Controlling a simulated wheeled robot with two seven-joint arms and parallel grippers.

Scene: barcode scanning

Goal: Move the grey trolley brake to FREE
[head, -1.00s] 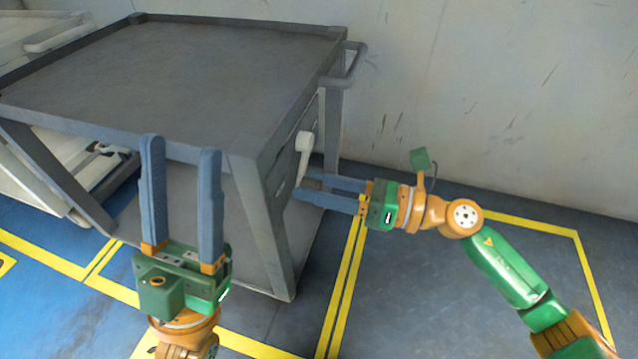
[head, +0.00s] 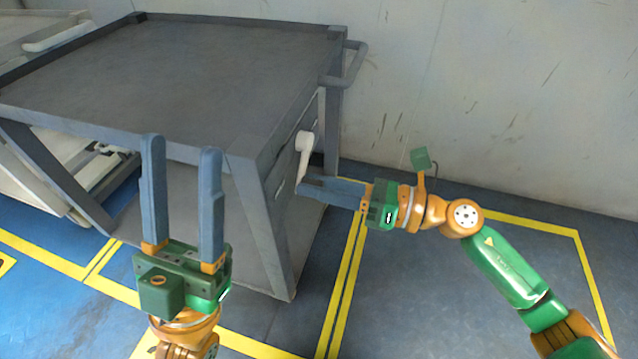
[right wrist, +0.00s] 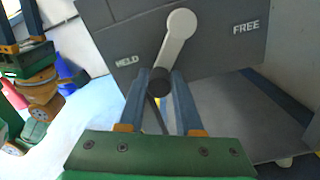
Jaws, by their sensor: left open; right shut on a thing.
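The grey trolley (head: 190,75) stands at the left and middle of the head view. On its right-hand end is a white brake lever (head: 304,152). In the right wrist view the lever (right wrist: 175,40) pivots at its top and hangs down, leaning slightly left, between the raised words HELD (right wrist: 127,61) and FREE (right wrist: 246,27). Its dark knob (right wrist: 159,82) is at the lower end. My right gripper (head: 312,188) is shut on the knob, its fingers on either side. My left gripper (head: 181,145) is open and empty in front of the trolley.
A handle bar (head: 352,65) sticks out from the trolley's far right corner. A second, white trolley (head: 50,165) is behind at the left. The wall (head: 480,90) is close behind. The floor at the right, with yellow lines (head: 345,270), is clear.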

